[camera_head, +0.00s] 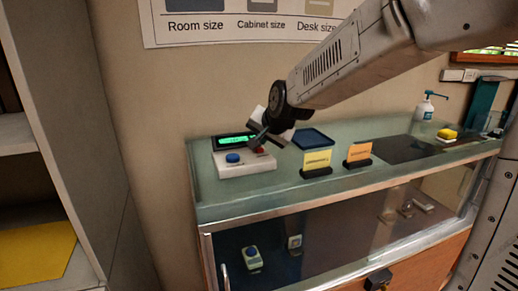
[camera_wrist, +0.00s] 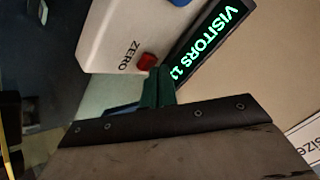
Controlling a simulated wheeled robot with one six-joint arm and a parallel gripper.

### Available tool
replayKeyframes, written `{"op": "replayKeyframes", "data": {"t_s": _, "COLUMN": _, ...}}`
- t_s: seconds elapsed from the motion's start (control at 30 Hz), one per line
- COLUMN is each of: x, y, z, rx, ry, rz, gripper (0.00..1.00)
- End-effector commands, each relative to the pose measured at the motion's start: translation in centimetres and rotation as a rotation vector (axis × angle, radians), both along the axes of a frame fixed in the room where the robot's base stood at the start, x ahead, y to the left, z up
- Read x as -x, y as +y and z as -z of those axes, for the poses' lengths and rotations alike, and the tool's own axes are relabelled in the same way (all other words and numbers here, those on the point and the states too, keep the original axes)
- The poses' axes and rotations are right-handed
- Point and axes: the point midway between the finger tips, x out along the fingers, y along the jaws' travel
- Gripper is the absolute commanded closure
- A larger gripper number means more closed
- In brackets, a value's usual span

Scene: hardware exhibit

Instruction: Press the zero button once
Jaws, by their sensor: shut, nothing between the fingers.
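The white counter box (camera_head: 246,168) stands on the left part of the glass display case. It has a blue button (camera_head: 232,158) and a red button (camera_head: 259,149), with a green lit display (camera_head: 236,141) behind them. In the wrist view the red button (camera_wrist: 147,61) sits beside the word ZERO, and the display (camera_wrist: 215,38) reads VISITORS with digits partly cut by my fingers. My gripper (camera_wrist: 160,74) is shut and empty. Its fingertips are right beside the red button; I cannot tell whether they touch it. In the head view my gripper (camera_head: 259,137) hangs over the box's right part.
The glass case top (camera_head: 230,196) also holds a yellow card (camera_head: 317,159) and an orange card (camera_head: 359,152) on black stands, a dark blue tray (camera_head: 313,139) and a pump bottle (camera_head: 425,108). A grey shelf unit (camera_head: 85,130) stands at the left.

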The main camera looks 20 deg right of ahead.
Motion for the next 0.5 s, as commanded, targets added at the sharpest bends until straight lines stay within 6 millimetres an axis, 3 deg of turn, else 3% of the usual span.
{"op": "replayKeyframes", "data": {"t_s": 0.5, "x": 0.01, "y": 0.01, "z": 0.61, "rx": -0.001, "ry": 0.001, "rz": 0.000, "gripper": 1.00}}
